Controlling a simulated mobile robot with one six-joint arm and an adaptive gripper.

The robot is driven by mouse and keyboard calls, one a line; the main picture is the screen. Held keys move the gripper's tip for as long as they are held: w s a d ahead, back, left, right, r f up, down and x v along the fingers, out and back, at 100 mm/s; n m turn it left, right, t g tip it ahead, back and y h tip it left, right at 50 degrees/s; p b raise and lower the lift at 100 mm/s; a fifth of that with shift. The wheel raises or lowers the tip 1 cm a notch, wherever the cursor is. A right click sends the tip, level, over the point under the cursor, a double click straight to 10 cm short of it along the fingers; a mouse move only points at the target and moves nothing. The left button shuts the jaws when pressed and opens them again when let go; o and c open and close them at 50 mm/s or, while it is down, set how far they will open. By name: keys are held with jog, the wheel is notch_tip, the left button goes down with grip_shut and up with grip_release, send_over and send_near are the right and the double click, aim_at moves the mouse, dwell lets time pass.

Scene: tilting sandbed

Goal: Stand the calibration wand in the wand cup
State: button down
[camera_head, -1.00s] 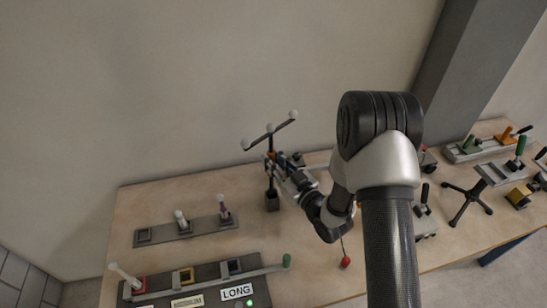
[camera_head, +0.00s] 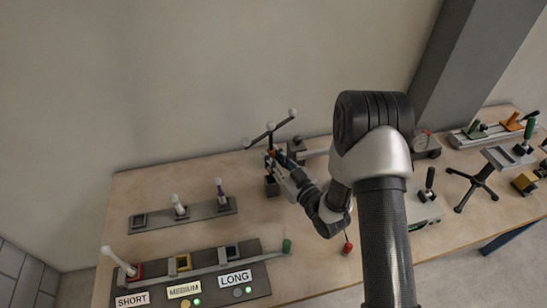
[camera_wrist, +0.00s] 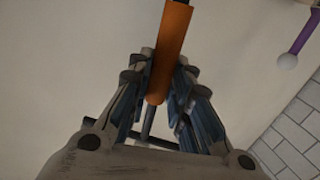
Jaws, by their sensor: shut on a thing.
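The calibration wand is a dark rod with a crossbar (camera_head: 270,127) tipped with white balls and an orange grip (camera_wrist: 169,50). My gripper (camera_wrist: 160,88) is shut on the orange grip, and the rod runs on between the fingers. In the head view my gripper (camera_head: 274,160) holds the wand roughly upright over the table's back part. A small dark square cup (camera_head: 272,188), which looks like the wand cup, is directly under the wand. The wand's lower end is at or just inside the cup's mouth; I cannot tell which.
A grey rack (camera_head: 182,217) holds two white-tipped pieces at left. In front is a dark board (camera_head: 215,285) with coloured sockets, a long bar and SHORT, MEDIUM and LONG labels. A red bulb (camera_head: 348,248) is near my arm. Fixtures and a dark tripod stand (camera_head: 470,187) are at right.

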jog(key=shift+f, duration=0.2)
jog(key=c, duration=1.4)
grip_release()
jog(key=shift+s, duration=0.1)
